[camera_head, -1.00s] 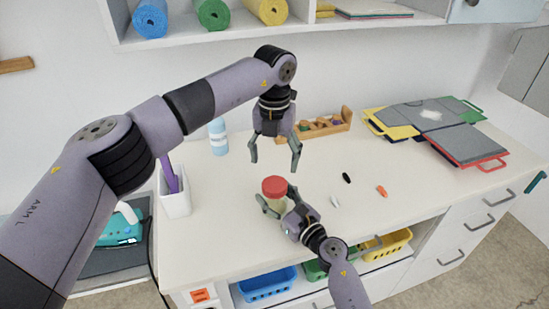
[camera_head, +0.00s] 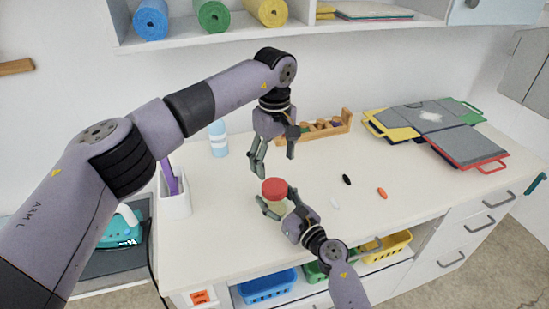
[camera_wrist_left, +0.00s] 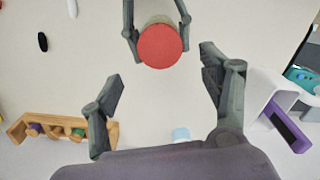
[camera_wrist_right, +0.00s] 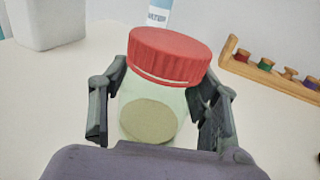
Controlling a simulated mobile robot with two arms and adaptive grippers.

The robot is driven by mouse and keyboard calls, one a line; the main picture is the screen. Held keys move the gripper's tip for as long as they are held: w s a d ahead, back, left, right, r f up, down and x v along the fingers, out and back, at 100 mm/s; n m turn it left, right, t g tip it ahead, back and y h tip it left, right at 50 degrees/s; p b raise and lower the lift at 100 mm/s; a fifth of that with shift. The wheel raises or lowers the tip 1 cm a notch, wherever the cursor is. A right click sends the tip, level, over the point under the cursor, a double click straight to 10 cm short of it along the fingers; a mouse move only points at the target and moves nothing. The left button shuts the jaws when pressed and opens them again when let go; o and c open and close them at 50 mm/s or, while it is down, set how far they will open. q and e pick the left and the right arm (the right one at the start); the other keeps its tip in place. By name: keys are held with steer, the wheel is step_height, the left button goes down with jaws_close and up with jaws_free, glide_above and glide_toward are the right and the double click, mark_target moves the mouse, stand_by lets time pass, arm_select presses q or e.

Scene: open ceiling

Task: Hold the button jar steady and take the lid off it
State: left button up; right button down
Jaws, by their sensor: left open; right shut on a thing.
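The button jar (camera_wrist_right: 150,112) is a clear jar standing upright on the counter, with pale contents low inside. Its red lid (camera_head: 274,188) is on top; it also shows in the left wrist view (camera_wrist_left: 160,46) and the right wrist view (camera_wrist_right: 170,55). My right gripper (camera_wrist_right: 160,120) is shut on the jar's body below the lid, one finger on each side. My left gripper (camera_head: 274,165) is open and empty, pointing down above and a little behind the jar. In the left wrist view its fingers (camera_wrist_left: 158,85) are spread wide, with the lid beyond them.
A wooden peg rack (camera_head: 325,128) and a blue-white bottle (camera_head: 218,139) stand behind. A white holder (camera_head: 175,203) is at left. Black (camera_head: 346,179), white (camera_head: 334,203) and orange (camera_head: 382,193) small objects lie to the right, before stacked folders (camera_head: 440,125). A shelf (camera_head: 250,32) hangs above.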

mark_target(274, 186)
arm_select(q)
steer(key=m, duration=0.8)
steer(key=shift+f, duration=0.1)
steer(key=shift+m, duration=0.3)
steer(key=shift+f, duration=3.95)
steer(key=shift+c, duration=0.2)
